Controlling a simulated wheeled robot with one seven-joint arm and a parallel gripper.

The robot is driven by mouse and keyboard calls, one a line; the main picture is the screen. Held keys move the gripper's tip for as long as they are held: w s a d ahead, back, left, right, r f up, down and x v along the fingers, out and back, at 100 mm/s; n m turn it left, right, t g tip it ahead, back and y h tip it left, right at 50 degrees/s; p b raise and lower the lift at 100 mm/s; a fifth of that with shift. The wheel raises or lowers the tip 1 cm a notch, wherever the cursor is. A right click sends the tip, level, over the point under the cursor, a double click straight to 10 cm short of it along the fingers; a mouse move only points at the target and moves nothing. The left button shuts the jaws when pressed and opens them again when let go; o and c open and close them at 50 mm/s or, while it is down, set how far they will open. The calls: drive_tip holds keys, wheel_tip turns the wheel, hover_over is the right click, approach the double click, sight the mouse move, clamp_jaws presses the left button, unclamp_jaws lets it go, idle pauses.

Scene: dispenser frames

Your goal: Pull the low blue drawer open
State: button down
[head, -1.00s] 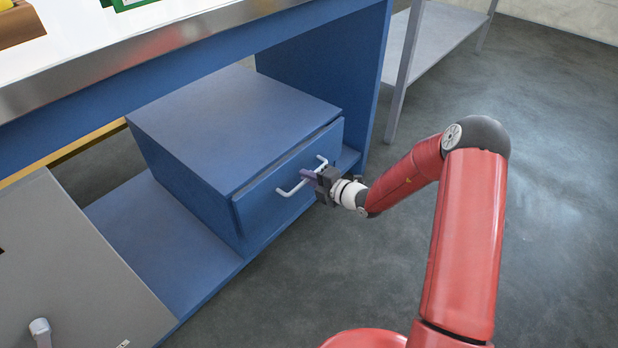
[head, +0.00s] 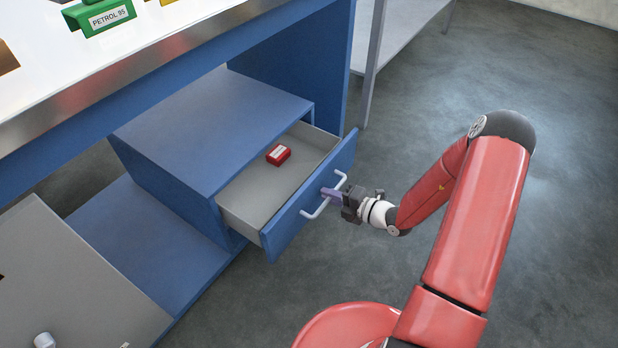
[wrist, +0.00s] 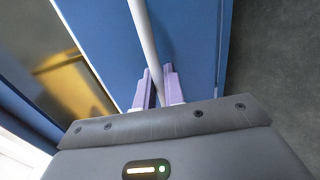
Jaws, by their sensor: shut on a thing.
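The low blue drawer (head: 316,196) stands well out of its blue cabinet (head: 215,125) under the bench, with its grey inside showing. A small red block (head: 278,154) with a white label lies in the drawer towards the back. My gripper (head: 330,194) is shut on the drawer's pale bar handle (head: 317,211), at about its middle. In the wrist view the purple fingers (wrist: 158,88) stand on both sides of the handle (wrist: 143,35), in front of the blue drawer front (wrist: 190,45).
The bench top (head: 180,60) with its metal edge overhangs the cabinet, with a green block (head: 98,16) labelled PETROL 95 on it. A grey panel (head: 70,280) is at the lower left. A grey shelf unit (head: 400,30) stands behind. The floor (head: 560,180) to the right is clear.

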drive_tip(key=f+p+v, duration=0.2)
drive_tip(key=v, duration=0.7)
drive_tip(key=shift+s+d, duration=0.3)
drive_tip(key=shift+d, duration=0.05)
drive_tip(key=c, duration=1.6)
unclamp_jaws()
drive_tip(key=v, duration=0.7)
drive_tip(key=shift+s+d, duration=0.2)
drive_tip(key=shift+d, duration=0.1)
